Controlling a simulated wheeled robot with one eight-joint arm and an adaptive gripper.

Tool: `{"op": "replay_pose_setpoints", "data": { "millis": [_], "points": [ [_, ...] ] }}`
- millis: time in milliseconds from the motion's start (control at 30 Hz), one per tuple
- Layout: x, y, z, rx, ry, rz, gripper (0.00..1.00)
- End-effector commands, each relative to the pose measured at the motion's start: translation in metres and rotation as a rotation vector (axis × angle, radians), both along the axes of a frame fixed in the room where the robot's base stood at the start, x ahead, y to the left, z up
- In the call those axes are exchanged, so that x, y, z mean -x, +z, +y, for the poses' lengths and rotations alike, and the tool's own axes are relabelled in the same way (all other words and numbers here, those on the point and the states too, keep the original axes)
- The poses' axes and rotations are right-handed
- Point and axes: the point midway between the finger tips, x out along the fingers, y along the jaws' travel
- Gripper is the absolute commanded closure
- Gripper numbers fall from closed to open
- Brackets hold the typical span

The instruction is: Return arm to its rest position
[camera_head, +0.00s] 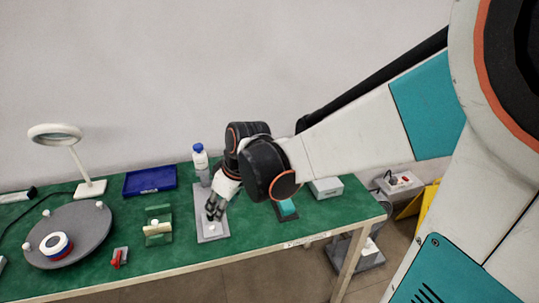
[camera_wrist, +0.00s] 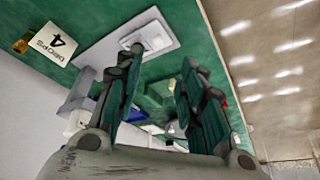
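My arm reaches from the right over the green table (camera_head: 270,222) in the head view. My gripper (camera_head: 213,213) points down above a grey plate (camera_head: 212,236); a small white part shows on the plate near the fingertips. I cannot tell the exact gap to the plate. In the wrist view my gripper (camera_wrist: 162,72) has its two teal-padded fingers spread apart, with no held object visible between them. The tabletop and blurred items show beyond the fingers.
A bottle with a blue cap (camera_head: 201,163) stands behind my gripper. A blue tray (camera_head: 150,180), a lamp (camera_head: 90,188), a round grey turntable (camera_head: 92,238), a green fixture (camera_head: 158,229) and a red-handled item (camera_head: 119,257) are left. A grey box (camera_head: 326,188) is right.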

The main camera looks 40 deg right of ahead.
Motion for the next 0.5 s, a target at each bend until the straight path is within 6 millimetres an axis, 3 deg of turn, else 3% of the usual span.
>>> {"op": "replay_pose_setpoints", "data": {
  "millis": [267, 500],
  "points": [
    [0.016, 0.014, 0.003, 0.004, -0.046, -0.014, 0.64],
    [0.053, 0.047, 0.007, 0.006, -0.187, -0.069, 0.64]
  ]
}}
